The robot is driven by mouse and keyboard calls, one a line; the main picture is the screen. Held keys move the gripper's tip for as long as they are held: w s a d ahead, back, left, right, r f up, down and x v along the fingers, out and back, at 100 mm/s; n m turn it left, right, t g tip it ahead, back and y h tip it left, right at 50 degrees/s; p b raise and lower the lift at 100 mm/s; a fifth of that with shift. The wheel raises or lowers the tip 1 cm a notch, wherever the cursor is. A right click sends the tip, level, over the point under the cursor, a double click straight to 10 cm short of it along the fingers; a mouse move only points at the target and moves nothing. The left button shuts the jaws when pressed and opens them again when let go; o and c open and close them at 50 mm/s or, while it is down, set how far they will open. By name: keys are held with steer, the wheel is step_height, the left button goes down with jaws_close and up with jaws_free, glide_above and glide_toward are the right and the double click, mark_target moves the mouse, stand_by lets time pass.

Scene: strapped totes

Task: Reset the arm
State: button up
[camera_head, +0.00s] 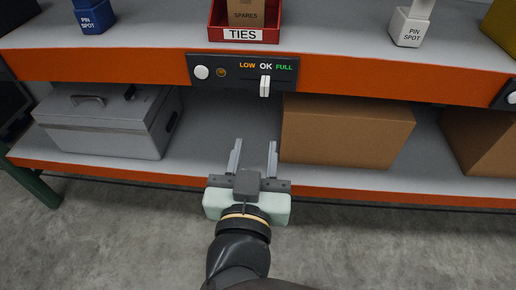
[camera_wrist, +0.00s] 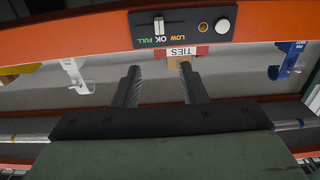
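My gripper (camera_head: 253,158) is in front of the orange-edged shelving, near the gap between the upper and lower shelves. Its two fingers are spread apart with nothing between them. In the wrist view my gripper (camera_wrist: 160,85) also shows open and empty, with its fingers pointing toward the shelf. No object is in its grasp.
The upper shelf edge (camera_head: 140,66) carries a LOW/OK/FULL panel (camera_head: 243,73). Above it stand a red TIES bin (camera_head: 244,35), a blue pin spot (camera_head: 94,18) and a white one (camera_head: 409,28). A grey case (camera_head: 106,120) and cardboard box (camera_head: 346,131) sit below, with a gap between.

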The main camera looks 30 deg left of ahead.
steer(key=w+d+r+g+p, duration=0.2)
steer(key=w+r+g+p, duration=0.15)
steer(key=w+p, duration=0.35)
steer(key=w+d+r+g+p, duration=0.3)
steer(key=w+r+p, duration=0.15)
steer(key=p, duration=0.45)
steer(key=s+d+r+m+g+h+p, duration=0.2)
steer(key=d+p, duration=0.4)
steer(key=d, duration=0.7)
steer(key=s+d+r+m+g+h+p, duration=0.2)
steer(key=d+g+h+p, duration=0.4)
steer(key=d, duration=0.8)
steer(key=shift+s+d+m+g+p, duration=0.15)
steer(key=shift+s+m+g+p, duration=0.35)
steer(key=shift+s, duration=0.6)
